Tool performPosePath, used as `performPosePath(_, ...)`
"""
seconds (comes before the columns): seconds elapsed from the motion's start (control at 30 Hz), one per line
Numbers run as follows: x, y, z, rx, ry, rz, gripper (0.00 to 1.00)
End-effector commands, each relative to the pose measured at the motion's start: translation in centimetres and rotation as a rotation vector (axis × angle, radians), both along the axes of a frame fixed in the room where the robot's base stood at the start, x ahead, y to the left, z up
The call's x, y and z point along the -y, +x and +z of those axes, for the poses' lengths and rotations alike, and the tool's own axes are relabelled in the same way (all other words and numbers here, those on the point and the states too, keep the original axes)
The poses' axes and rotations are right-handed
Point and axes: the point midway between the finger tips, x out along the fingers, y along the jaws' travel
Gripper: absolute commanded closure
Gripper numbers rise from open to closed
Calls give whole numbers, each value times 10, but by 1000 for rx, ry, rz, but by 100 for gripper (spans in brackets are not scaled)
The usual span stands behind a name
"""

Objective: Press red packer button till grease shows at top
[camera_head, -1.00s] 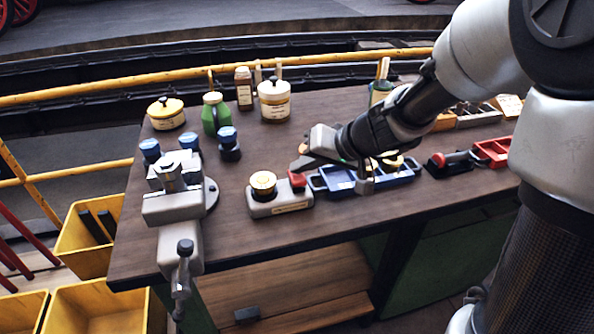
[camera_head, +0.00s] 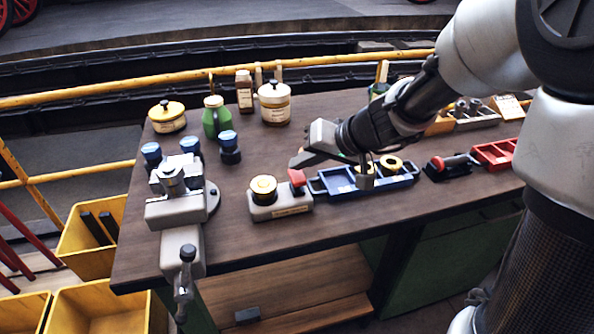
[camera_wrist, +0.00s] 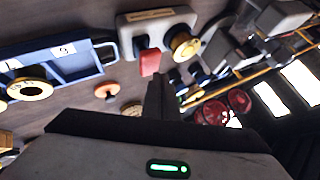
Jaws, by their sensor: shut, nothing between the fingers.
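The packer (camera_head: 292,209) is a grey block with a label, standing near the front edge of the workbench. A round brass-coloured piece (camera_head: 263,186) sits on its left part. Its red button (camera_head: 297,177) is at its right end. My gripper (camera_head: 294,163) is shut and empty, with its fingertips just above the red button. In the wrist view, the dark fingers (camera_wrist: 161,80) point at the red button (camera_wrist: 150,62), and the brass piece (camera_wrist: 184,43) lies beside it. I cannot tell whether the fingertips touch the button. No grease can be made out at this size.
A blue tray (camera_head: 340,190) with brass rings is right of the packer. A grey vise (camera_head: 178,207) stands left. Blue-capped containers, a green can (camera_head: 215,117) and a jar (camera_head: 274,107) are behind. A red tray (camera_head: 497,153) is far right.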

Motion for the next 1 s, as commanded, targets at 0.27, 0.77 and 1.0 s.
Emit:
performPosePath(0.27,0,0,2,1,0,-1,100)
performPosePath(0.77,0,1,39,2,1,-2,100)
performPosePath(1.0,0,1,53,2,0,-1,100)
